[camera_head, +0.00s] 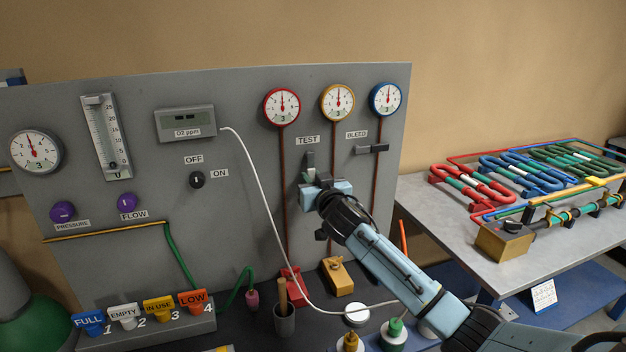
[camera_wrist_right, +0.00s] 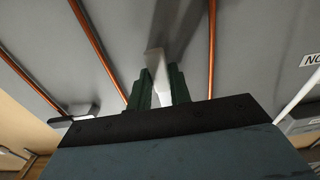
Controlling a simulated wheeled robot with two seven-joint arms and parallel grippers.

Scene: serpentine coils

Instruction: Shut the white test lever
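The white test lever (camera_wrist_right: 158,72) shows in the right wrist view, between the two dark green fingers of my right gripper (camera_wrist_right: 160,88). The fingers sit close against both sides of it, and the gripper looks shut on it. In the head view, my right gripper (camera_head: 312,184) is at the panel under the TEST label (camera_head: 308,139). The upper part of the lever's fitting (camera_head: 311,160) stands upright above the gripper; the rest is hidden behind it. My left gripper is in neither view.
The bleed lever (camera_head: 372,149) lies horizontal to the right of the test lever. Copper pipes run down the grey panel (camera_head: 240,95) from the gauges. A white cable (camera_head: 262,185) hangs left of my arm. A table with coloured coils (camera_head: 460,235) stands at right.

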